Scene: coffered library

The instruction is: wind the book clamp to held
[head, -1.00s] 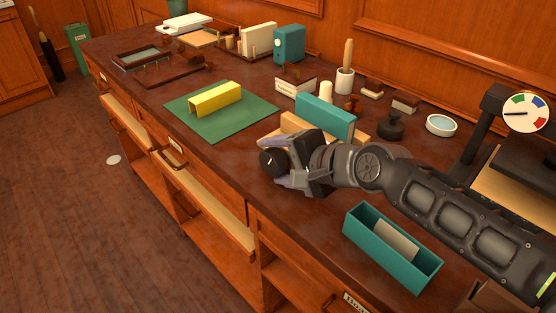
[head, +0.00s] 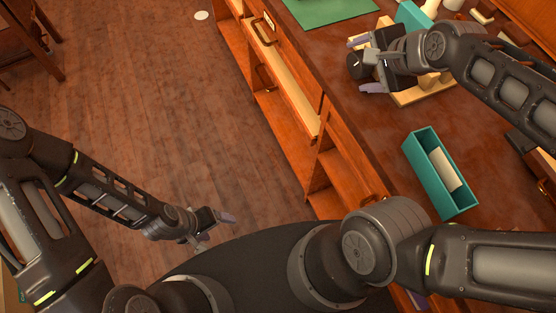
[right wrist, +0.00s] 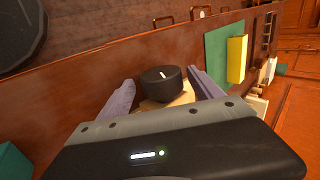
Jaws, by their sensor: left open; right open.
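The wooden book clamp (head: 424,96) stands on the desk, mostly hidden behind my right gripper in the head view. A teal book (head: 413,14) stands at it. The clamp's round black knob (head: 355,67) carries a white mark and faces the desk's front edge. My right gripper (head: 361,66) is open, with one finger on either side of the knob. In the right wrist view the knob (right wrist: 162,85) sits between the spread fingers; I cannot tell whether they touch it. My left gripper (head: 214,230) is open and empty, low over the floor, away from the desk.
A teal open box (head: 424,184) with a cream block (head: 445,168) inside stands on the desk near my right arm. A green mat (head: 330,8) lies beyond the clamp. An open drawer (head: 288,82) juts from the desk front.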

